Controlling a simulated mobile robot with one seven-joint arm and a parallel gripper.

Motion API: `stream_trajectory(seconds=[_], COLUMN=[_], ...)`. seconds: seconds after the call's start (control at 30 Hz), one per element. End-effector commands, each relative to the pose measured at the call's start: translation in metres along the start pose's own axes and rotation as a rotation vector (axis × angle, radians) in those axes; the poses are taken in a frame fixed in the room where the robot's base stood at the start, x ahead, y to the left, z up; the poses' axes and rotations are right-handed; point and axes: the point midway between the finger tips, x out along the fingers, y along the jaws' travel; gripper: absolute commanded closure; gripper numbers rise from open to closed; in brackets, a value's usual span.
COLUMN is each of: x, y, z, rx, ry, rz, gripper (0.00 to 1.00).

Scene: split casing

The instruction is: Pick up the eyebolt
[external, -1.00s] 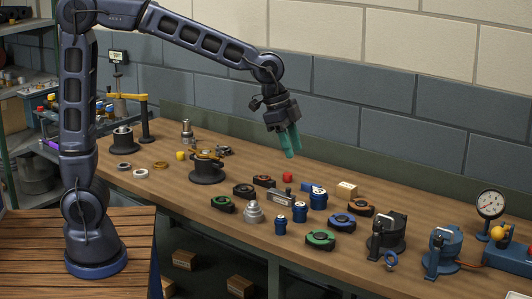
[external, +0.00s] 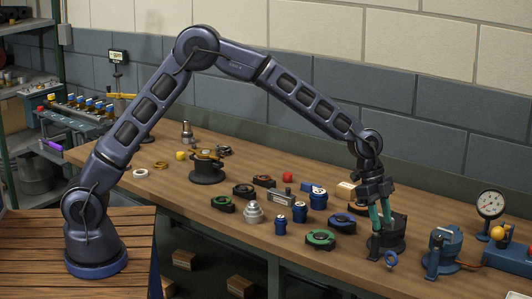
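My gripper (external: 382,228) has teal fingers that point down, in front of part of this fixture and above the eyebolt in the picture. The two fingers look apart with nothing seen between them. A gap shows between the fingertips and the eyebolt. The exact height of the fingers is hard to tell.
A blue fixture (external: 443,250) stands right of the eyebolt. A green-and-black round casing (external: 320,240) lies to its left, and a blue-and-black one (external: 342,223) lies behind that. A dial gauge (external: 490,204) stands at the far right. The table's front edge is close.

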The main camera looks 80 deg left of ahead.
Motion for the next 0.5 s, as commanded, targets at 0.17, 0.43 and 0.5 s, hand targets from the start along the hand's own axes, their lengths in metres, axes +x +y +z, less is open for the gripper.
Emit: stream_trajectory(seconds=[0.17, 0.43, 0.5], x=[0.022, 0.044, 0.055], y=[-0.008, -0.009, -0.008], z=[-0.003, -0.004, -0.004], rx=[0.02, 0.026, 0.025], ry=[0.009, 0.01, 0.009], rz=[0.012, 0.014, 0.014], gripper=[0.64, 0.64, 0.64])
